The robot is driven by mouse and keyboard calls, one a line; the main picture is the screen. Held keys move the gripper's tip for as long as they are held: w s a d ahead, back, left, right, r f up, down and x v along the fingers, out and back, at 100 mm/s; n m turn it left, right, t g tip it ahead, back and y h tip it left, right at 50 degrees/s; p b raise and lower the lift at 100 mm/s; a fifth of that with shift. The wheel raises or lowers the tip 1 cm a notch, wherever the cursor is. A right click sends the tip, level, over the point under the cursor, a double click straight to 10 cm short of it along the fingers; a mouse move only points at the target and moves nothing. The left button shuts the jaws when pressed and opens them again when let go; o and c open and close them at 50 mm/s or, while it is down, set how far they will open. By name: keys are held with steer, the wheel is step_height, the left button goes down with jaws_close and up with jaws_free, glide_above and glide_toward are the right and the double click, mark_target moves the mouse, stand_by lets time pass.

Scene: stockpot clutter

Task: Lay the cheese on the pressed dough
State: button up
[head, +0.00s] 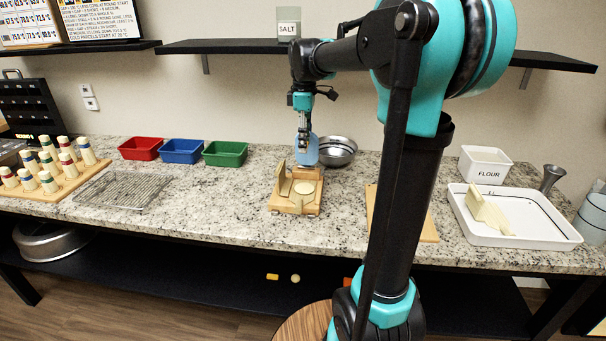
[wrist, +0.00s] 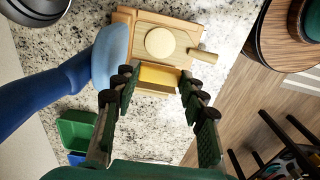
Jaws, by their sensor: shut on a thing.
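A round pale pressed dough (head: 304,188) lies flat on a wooden press (head: 280,207) on the counter; the dough (wrist: 160,42) is in plain sight in the wrist view. The press has an upright board at its left and a short handle (wrist: 203,53). My gripper (head: 303,148) is above the far side of the press. In the wrist view my gripper (wrist: 157,82) is shut on the yellow cheese slab (wrist: 158,78), which appears just beside the dough, not over it. In the head view the cheese cannot be made out.
A light blue rounded thing on a dark blue sleeve-like shaft (wrist: 60,92) is close beside the press and my fingers. Metal bowls (head: 337,150) stand behind. Red, blue and green bins (head: 225,153) are left; a white tray (head: 530,235) is right.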

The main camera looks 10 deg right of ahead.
step_height(320, 180, down, 11)
steer(key=shift+f, duration=0.2)
stand_by(0.3)
steer(key=shift+f, duration=0.1)
steer(key=shift+f, duration=0.35)
steer(key=shift+f, duration=0.15)
steer(key=o, duration=0.6)
steer(key=shift+c, duration=0.2)
step_height(320, 180, up, 13)
steer(key=shift+r, duration=0.15)
